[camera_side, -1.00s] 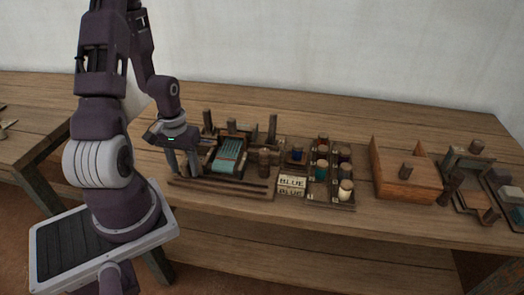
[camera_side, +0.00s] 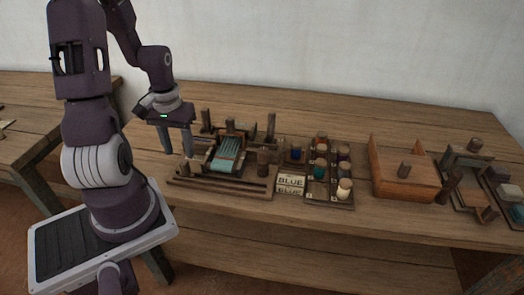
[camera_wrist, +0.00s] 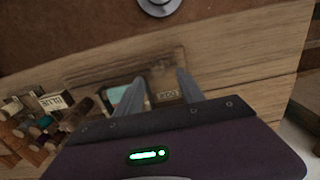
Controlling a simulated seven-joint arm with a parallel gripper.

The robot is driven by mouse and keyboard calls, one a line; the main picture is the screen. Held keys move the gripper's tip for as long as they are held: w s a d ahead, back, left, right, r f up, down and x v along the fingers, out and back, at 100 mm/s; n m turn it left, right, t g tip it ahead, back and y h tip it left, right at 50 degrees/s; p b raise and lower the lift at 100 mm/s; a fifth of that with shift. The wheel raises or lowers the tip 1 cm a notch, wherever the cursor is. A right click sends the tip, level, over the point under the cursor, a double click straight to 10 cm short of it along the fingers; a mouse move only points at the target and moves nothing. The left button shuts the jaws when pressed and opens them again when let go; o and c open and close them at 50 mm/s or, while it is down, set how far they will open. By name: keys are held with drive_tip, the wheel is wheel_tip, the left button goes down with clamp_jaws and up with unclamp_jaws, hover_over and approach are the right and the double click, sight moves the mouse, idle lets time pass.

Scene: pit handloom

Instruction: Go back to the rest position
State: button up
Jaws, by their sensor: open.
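My gripper (camera_side: 178,152) is open and empty, pointing down at the left end of the bench, beside the small loom (camera_side: 238,187). The loom is a dark wooden frame with upright posts and a teal woven piece (camera_side: 227,152). The teal piece (camera_wrist: 119,98) shows there, partly hidden behind a finger. I cannot tell the exact height of the fingertips above the bench.
A "BLUE" label block (camera_side: 290,182) and a tray of coloured spools (camera_side: 330,203) stand right of the loom. An open wooden box (camera_side: 395,185) and another wooden frame (camera_side: 465,163) are further right. The bench's back strip (camera_side: 350,113) is clear.

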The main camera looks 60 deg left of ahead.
drive_tip(key=w+d+r+m+t+y, duration=0.2)
drive_tip(key=w+d+r+m, duration=0.25)
drive_tip(key=d+r, duration=0.5)
drive_tip(key=s+d+r+m+t+h, duration=0.2)
drive_tip(key=s+d+r, duration=0.4)
drive_tip(key=d+r, duration=0.5)
drive_tip(key=shift+d+m+t, duration=0.7)
drive_tip(key=shift+m+t, duration=0.1)
drive_tip(key=shift+m, duration=0.45)
